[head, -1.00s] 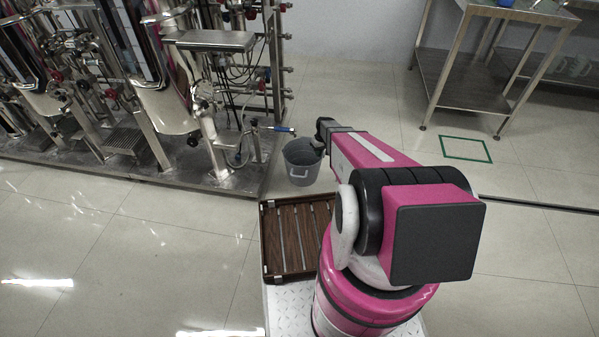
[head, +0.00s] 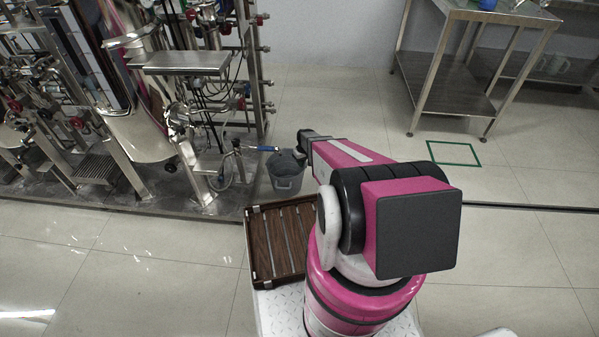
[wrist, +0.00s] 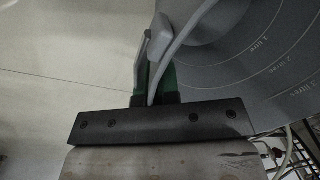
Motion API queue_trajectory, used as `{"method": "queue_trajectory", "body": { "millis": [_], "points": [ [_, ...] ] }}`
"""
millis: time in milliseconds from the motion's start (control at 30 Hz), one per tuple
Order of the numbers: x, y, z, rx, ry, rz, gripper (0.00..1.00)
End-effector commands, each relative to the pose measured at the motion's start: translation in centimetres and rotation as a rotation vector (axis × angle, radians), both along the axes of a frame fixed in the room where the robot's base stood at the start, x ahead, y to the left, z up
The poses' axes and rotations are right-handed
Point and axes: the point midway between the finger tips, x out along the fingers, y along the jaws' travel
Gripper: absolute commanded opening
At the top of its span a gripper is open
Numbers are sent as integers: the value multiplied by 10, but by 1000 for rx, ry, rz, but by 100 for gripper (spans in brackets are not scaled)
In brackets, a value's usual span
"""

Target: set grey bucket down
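The grey bucket (head: 286,184) hangs or stands at the end of my arm in the head view, beside the steel skid. I cannot tell whether its base touches the floor. In the wrist view the bucket (wrist: 270,75) fills the upper right, with litre marks on its inner wall. Its thin bail handle (wrist: 185,35) runs down between the green-padded fingers of my gripper (wrist: 158,80), which look closed around it. In the head view my gripper (head: 299,155) is at the bucket's rim, with its fingertips mostly hidden.
A skid of steel tanks and pipes (head: 140,135) stands left, its blue-handled valve (head: 262,149) close to the bucket. A slatted wooden tray (head: 280,250) lies in front of the bucket. A green floor outline (head: 453,153) is empty near a steel table (head: 455,90). Open floor lies between.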

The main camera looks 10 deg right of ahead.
Motion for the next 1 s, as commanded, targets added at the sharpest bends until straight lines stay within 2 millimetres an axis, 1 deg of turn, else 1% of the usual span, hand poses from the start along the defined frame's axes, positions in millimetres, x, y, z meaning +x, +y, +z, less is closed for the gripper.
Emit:
{"method": "queue_trajectory", "body": {
  "millis": [33,167,400,833,900,933,1000],
  "points": [
    [1,0,-8,1,1,0,0],
    [1,0,-17,0,-1,0,0],
    [1,0,-47,1,1,-1,0],
    [0,0,-52,0,-1,0,0],
    [0,0,-52,0,-1,0,26],
    [0,0,-51,0,-1,0,28],
    [0,0,-51,0,-1,0,28]
  ]
}}
